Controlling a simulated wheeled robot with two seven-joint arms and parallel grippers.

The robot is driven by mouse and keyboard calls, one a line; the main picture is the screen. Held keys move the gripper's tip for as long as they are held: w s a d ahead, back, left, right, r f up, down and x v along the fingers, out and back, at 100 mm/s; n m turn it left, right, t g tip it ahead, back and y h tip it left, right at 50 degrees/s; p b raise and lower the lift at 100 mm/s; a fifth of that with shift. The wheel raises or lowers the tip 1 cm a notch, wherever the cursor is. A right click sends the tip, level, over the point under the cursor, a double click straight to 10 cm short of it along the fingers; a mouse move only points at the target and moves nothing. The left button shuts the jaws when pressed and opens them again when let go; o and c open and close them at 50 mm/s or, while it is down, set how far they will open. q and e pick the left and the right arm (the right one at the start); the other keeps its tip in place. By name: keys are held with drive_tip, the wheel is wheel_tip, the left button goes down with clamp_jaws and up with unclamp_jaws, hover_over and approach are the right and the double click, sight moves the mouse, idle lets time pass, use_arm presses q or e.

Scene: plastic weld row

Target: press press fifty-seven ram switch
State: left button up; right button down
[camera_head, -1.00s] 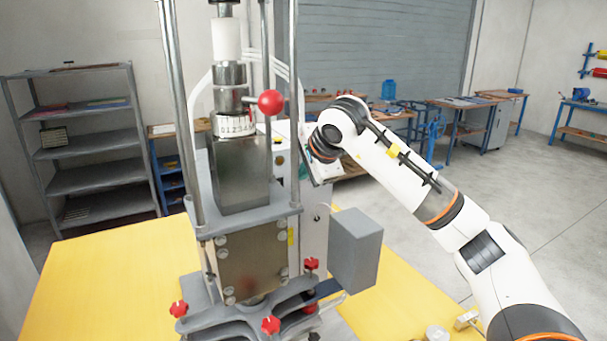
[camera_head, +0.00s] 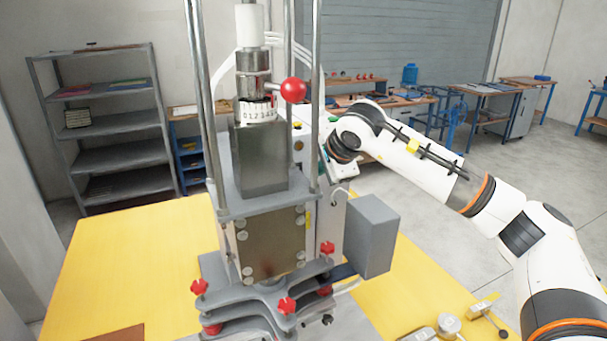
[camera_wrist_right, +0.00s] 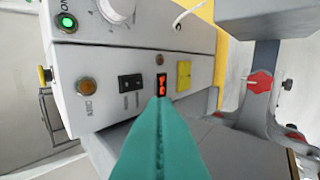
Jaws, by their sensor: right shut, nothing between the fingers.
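The press (camera_head: 262,160) stands on the yellow table, with its control box (camera_head: 312,140) behind its right side. In the right wrist view the control panel (camera_wrist_right: 105,75) fills the upper middle. It carries a small red-lit rocker switch (camera_wrist_right: 162,84), a black switch (camera_wrist_right: 131,83) and an orange lamp (camera_wrist_right: 86,87). Their labels are too small to read. My right gripper (camera_wrist_right: 160,100) is shut and empty, its teal fingertips at the lower edge of the red-lit switch. Whether they touch it I cannot tell. In the head view the fingers are hidden. My left gripper is out of view.
A grey box (camera_head: 371,236) juts out from the press's right side. Red knobs (camera_head: 287,305) sit on its lower plates. Gauges or tools (camera_head: 450,325) lie at the table's front right. A green-lit button (camera_wrist_right: 67,22) and a yellow piece (camera_wrist_right: 184,74) are on the panel.

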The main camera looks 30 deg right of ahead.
drive_tip(key=w+r+p+x, duration=0.1)
drive_tip(key=p+x, duration=0.4)
drive_tip(key=x, duration=0.6)
drive_tip(key=shift+w+r, duration=0.25)
drive_tip(key=shift+w, duration=0.3)
drive_tip(key=shift+d, duration=0.15)
